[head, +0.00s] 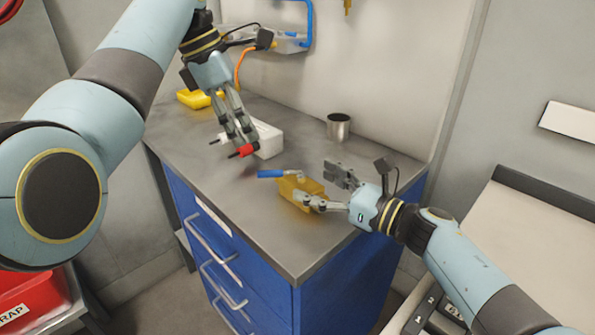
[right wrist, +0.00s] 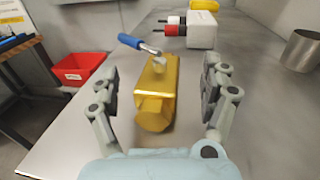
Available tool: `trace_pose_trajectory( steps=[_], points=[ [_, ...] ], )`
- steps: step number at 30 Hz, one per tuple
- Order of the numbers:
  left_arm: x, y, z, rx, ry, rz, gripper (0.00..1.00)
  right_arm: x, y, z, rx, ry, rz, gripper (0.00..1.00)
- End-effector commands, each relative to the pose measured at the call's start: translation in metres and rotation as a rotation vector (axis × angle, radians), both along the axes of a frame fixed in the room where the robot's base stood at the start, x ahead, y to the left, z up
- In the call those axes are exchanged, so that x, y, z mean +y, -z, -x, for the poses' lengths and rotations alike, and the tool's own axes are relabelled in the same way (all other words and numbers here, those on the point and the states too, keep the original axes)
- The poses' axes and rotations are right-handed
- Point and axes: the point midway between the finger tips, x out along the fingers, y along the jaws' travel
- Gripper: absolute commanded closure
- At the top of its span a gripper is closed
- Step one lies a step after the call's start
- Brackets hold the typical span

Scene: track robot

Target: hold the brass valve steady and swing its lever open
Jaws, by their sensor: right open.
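The brass valve (head: 288,190) lies on the grey bench near its front edge; it also shows in the right wrist view (right wrist: 153,88). Its blue lever (head: 270,173) sticks out to the left over the bench in the head view, and left and away in the right wrist view (right wrist: 131,41). My right gripper (head: 318,184) is open, with a finger on each side of the valve and gaps visible in the right wrist view (right wrist: 160,78). My left gripper (head: 238,138) points down, left of and behind the lever; its finger gap is unclear.
A metal cup (head: 338,127) stands at the back right. A yellow object (head: 190,99) lies further back. A red bin (right wrist: 82,68) sits beyond the bench edge.

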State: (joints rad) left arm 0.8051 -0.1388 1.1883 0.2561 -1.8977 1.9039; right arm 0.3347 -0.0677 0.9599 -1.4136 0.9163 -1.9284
Motion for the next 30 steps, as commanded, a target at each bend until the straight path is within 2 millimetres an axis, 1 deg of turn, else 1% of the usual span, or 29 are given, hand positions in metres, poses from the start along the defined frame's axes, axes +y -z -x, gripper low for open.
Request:
trace_pose_trajectory(
  steps=[1, 3, 7, 11, 19, 30],
  points=[
    [0.000, 0.000, 0.000, 0.000, 0.000, 0.000, 0.62, 0.008, -0.001, -0.006, 0.001, -0.001, -0.002, 0.20],
    [0.000, 0.000, 0.000, 0.000, 0.000, 0.000, 0.62, 0.016, -0.001, -0.012, 0.001, -0.001, -0.001, 0.20],
    [0.000, 0.000, 0.000, 0.000, 0.001, 0.001, 0.62, 0.028, 0.000, -0.021, 0.002, -0.001, -0.003, 0.20],
    [0.000, 0.000, 0.000, 0.000, 0.001, 0.001, 0.62, 0.033, 0.000, -0.025, 0.000, 0.000, 0.000, 0.20],
    [0.000, 0.000, 0.000, 0.000, 0.001, 0.001, 0.62, 0.034, 0.000, -0.025, 0.001, 0.000, 0.001, 0.20],
    [0.000, 0.000, 0.000, 0.000, 0.001, 0.001, 0.62, 0.033, 0.000, -0.025, 0.000, 0.000, 0.000, 0.68]
  ],
)
